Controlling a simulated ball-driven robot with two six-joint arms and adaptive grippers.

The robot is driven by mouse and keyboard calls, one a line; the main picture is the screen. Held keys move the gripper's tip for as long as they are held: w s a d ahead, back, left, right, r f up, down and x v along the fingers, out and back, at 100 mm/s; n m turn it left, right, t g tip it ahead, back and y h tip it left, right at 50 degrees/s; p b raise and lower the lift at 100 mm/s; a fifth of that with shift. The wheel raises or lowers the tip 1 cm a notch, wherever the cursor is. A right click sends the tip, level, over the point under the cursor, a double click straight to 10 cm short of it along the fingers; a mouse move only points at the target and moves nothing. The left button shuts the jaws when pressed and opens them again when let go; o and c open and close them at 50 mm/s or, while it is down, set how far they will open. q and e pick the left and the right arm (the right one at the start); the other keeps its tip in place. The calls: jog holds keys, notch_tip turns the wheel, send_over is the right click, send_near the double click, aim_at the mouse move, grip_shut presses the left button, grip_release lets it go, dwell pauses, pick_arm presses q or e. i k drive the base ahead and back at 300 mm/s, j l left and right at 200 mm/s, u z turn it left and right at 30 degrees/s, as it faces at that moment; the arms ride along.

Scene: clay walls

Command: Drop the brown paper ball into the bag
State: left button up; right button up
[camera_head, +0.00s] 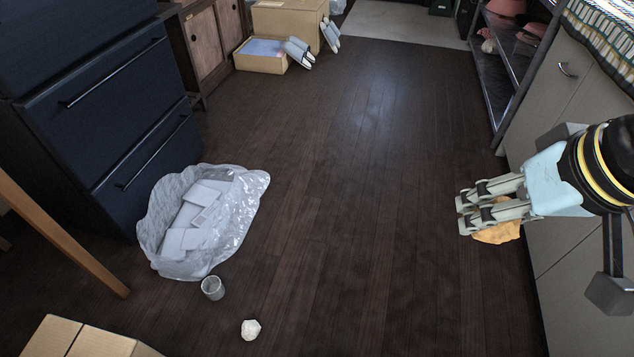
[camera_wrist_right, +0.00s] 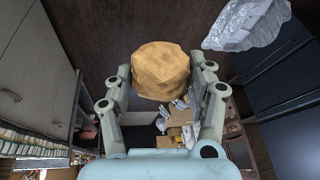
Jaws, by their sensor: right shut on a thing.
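The brown paper ball (camera_head: 497,233) is in my right gripper (camera_head: 480,212), at the right of the head view. In the right wrist view the crumpled ball (camera_wrist_right: 161,70) sits between the two fingers of the gripper (camera_wrist_right: 160,84), which are shut on it. The bag (camera_head: 248,199) is a clear plastic bag, open at the top, on the floor at the left of the head view, with white flat pieces inside. It also shows at the upper right of the right wrist view (camera_wrist_right: 236,28). The gripper is well to the right of the bag. My left gripper is not in view.
A clear cup (camera_head: 213,288) and a white crumpled ball (camera_head: 251,329) lie on the floor near the bag. A dark drawer unit (camera_head: 110,110) stands behind the bag, a cardboard box (camera_head: 85,341) in front. Grey cabinets (camera_head: 590,290) flank my right arm. The middle floor is clear.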

aim_at(203, 213)
jog(key=i+l+z, duration=0.25)
jog(key=i, duration=0.2)
jog(key=i+l+z, duration=0.25)
jog(key=i, duration=0.2)
jog(key=i+u, duration=0.25)
jog(key=u, duration=0.15)
jog(key=i+u, duration=0.35)
jog(key=i+l+u, duration=0.1)
jog(key=u, duration=0.3)
